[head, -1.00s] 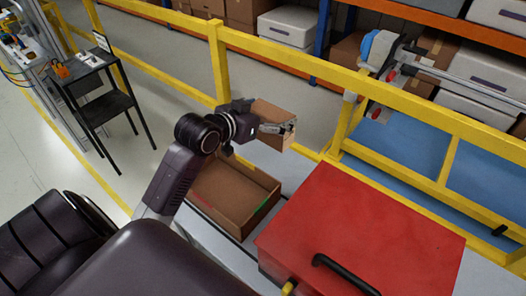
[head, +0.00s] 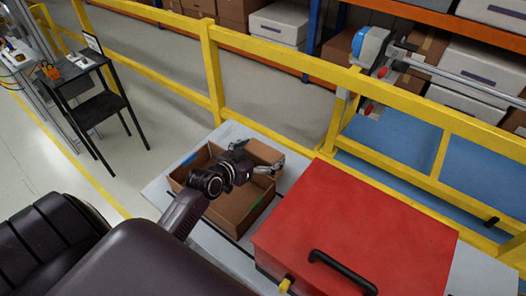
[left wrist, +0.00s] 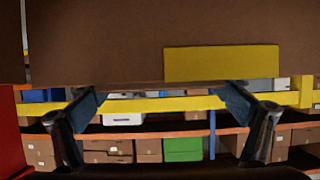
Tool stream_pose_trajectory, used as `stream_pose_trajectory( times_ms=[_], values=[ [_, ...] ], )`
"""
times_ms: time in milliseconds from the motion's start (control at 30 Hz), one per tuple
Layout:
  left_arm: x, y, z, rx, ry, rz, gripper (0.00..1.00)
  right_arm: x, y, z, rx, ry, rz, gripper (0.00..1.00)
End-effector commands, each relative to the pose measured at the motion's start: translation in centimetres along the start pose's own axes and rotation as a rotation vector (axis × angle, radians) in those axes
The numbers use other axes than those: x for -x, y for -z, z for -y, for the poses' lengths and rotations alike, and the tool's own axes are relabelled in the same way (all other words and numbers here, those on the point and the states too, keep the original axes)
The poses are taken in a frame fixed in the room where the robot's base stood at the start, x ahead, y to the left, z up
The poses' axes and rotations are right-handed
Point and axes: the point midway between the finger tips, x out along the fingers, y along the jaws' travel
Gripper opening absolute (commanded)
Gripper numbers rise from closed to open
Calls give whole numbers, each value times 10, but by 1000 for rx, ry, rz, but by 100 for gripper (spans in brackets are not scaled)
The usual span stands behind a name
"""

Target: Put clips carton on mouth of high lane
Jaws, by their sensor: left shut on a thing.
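A brown carton (head: 264,153) is held by my left gripper (head: 268,171), which is shut on it. In the head view the carton shows over the far right part of an open brown tray; I cannot tell its height above it. In the left wrist view the carton (left wrist: 100,40) fills the top, with a yellow label (left wrist: 220,62) on its face. The gripper's two fingers (left wrist: 165,112) show at its lower edge. I cannot make out a high lane or its mouth in these views. My right gripper is not in view.
The open tray (head: 246,218) lies on a light grey table (head: 158,192). A red box (head: 355,225) with a black handle stands right of it. A yellow rail (head: 212,75) runs behind, with storage shelves (head: 315,80) beyond. A black stand (head: 98,105) is at left.

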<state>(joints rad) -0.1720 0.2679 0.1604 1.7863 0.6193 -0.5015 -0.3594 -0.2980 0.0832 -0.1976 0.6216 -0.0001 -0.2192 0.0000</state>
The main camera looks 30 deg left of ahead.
Motion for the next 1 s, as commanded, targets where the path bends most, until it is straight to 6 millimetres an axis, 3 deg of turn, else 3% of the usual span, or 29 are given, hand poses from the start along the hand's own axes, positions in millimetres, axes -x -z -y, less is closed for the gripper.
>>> stream_pose_trajectory(
  times_ms=[333,367,400,767,1000],
  values=[
    [-1,-1,0,-1,1,-6,55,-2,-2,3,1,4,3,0],
    [-1,-2,0,-1,0,-2,97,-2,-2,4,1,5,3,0],
    [-1,-2,0,-1,0,-1,100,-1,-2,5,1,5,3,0],
    [1,3,0,0,0,-2,100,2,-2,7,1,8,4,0],
    [33,-1,0,-4,0,0,100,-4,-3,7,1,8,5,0]
  ],
)
